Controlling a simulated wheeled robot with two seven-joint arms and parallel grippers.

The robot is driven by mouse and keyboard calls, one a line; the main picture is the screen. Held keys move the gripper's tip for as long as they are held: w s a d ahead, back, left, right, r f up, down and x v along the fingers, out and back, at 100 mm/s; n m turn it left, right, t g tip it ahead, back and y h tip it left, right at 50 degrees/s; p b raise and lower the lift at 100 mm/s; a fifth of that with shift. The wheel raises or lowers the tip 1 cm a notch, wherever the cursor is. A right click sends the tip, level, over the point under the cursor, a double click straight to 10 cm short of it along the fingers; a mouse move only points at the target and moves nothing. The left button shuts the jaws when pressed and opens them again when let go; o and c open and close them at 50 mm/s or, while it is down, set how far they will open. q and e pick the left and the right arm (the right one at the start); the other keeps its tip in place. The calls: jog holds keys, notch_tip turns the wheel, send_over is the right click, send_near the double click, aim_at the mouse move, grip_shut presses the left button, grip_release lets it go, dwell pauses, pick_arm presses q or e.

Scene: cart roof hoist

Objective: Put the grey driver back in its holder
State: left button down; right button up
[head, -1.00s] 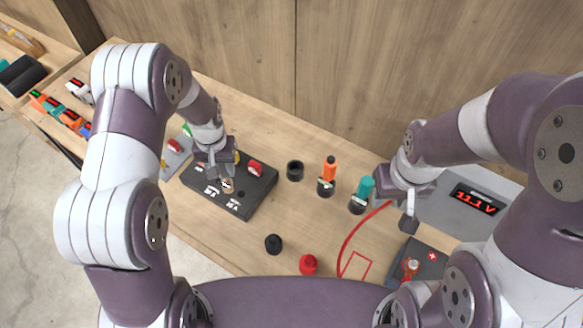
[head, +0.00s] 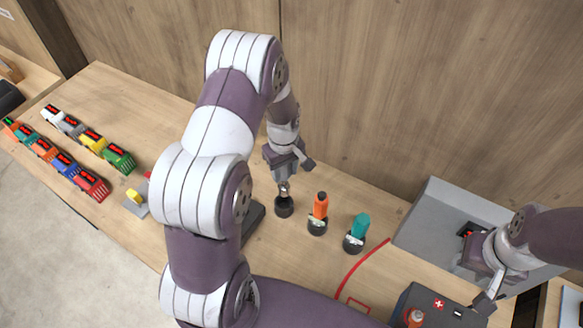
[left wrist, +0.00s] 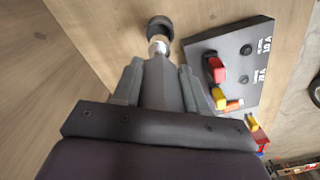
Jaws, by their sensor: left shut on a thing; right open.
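My left gripper (head: 284,172) is shut on the grey driver (head: 284,188), and little of the driver shows in the head view. In the left wrist view the grey driver (left wrist: 160,85) sits between the fingers, its silver end pointing at the round black holder (left wrist: 159,27). In the head view this holder (head: 284,208) stands directly below the gripper. The silver end meets the holder's mouth in the picture; I cannot tell how far in it is. My right gripper (head: 485,298) is open and empty at the far right.
An orange driver (head: 321,205) and a teal driver (head: 360,226) stand in holders to the right. A black panel (left wrist: 238,80) with a red switch lies beside the holder, mostly behind my left arm in the head view. A grey unit (head: 430,215) stands at the back right.

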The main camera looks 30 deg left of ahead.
aim_at(284, 185)
pick_arm(q)
jog(key=shift+s+a, duration=0.2)
jog(key=shift+w, duration=0.1)
jog(key=shift+w+f, duration=0.2)
jog(key=shift+f, duration=0.3)
jog(key=f+b, duration=0.3)
jog(key=shift+s+f, duration=0.2)
jog(key=shift+f, duration=0.3)
jog(key=shift+w+r, duration=0.15)
jog(key=shift+r, duration=0.05)
